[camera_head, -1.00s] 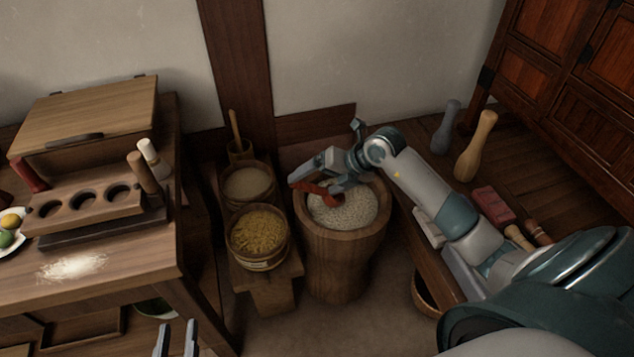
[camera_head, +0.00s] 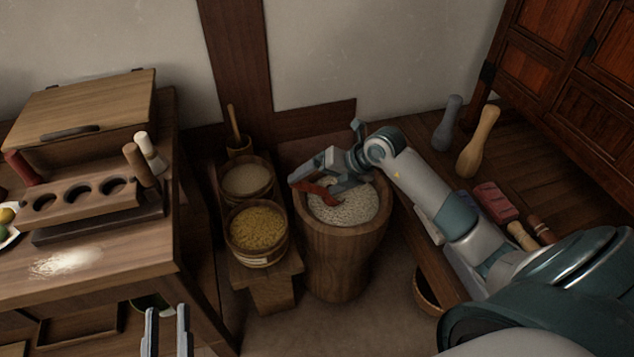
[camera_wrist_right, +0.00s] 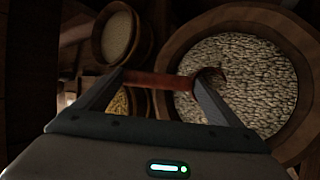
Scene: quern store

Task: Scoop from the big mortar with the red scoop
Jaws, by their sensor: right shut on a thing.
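The big wooden mortar (camera_head: 340,253) stands on the floor in the middle of the head view, filled with pale grains (camera_head: 350,207). The red scoop (camera_head: 312,187) is in my right gripper (camera_head: 308,182), above the left part of the mortar's opening. In the right wrist view the red handle (camera_wrist_right: 155,82) lies across between the fingers of that gripper (camera_wrist_right: 162,85), with the grains (camera_wrist_right: 238,85) beyond. The scoop's bowl is partly hidden by a fingertip, and I cannot tell what it holds. My left gripper (camera_head: 166,318) is at the bottom left with its two fingers apart, empty.
Two tubs, one of yellow grain (camera_head: 258,229) and one of pale grain (camera_head: 247,180), stand on a low bench (camera_head: 283,285) left of the mortar. A wooden table (camera_head: 120,268) stands at left.

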